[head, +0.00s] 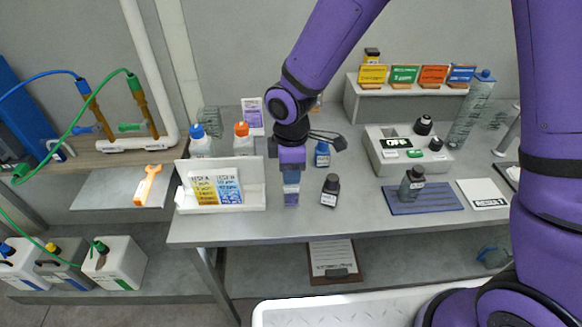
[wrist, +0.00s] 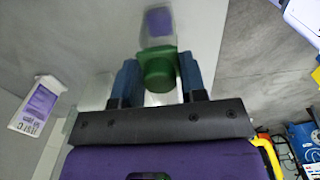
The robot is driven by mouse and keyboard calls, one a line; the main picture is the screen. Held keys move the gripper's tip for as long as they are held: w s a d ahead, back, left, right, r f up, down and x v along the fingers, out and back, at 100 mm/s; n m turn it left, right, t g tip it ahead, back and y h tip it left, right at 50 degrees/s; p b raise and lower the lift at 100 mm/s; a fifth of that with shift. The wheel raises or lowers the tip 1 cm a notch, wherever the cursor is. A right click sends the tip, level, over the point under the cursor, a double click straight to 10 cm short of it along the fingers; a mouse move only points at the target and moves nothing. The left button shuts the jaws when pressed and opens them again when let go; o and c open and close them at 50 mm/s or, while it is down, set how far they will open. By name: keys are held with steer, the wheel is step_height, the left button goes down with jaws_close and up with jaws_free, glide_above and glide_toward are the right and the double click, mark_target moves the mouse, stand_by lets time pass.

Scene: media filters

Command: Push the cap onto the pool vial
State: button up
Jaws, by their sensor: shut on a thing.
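In the wrist view my gripper (wrist: 158,82) is shut on a green cap (wrist: 158,68), one blue finger on each side. The clear vial with its purple patch (wrist: 158,22) lies straight beyond the cap, in line with it. The cap meets or nearly meets the vial's mouth; I cannot tell whether it is seated. In the head view the fingers hide the cap.
A dark bottle (head: 329,190) stands close right of the vial. A white tray (head: 247,193) with yellow and blue packets is close on the left. A blue bottle (head: 321,156) stands behind. A grey meter (head: 395,157) and blue mat (head: 440,202) are further right.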

steer(key=shift+f, duration=1.05)
steer(key=o, duration=1)
steer(key=shift+r, duration=0.1)
steer(key=shift+r, duration=2.95)
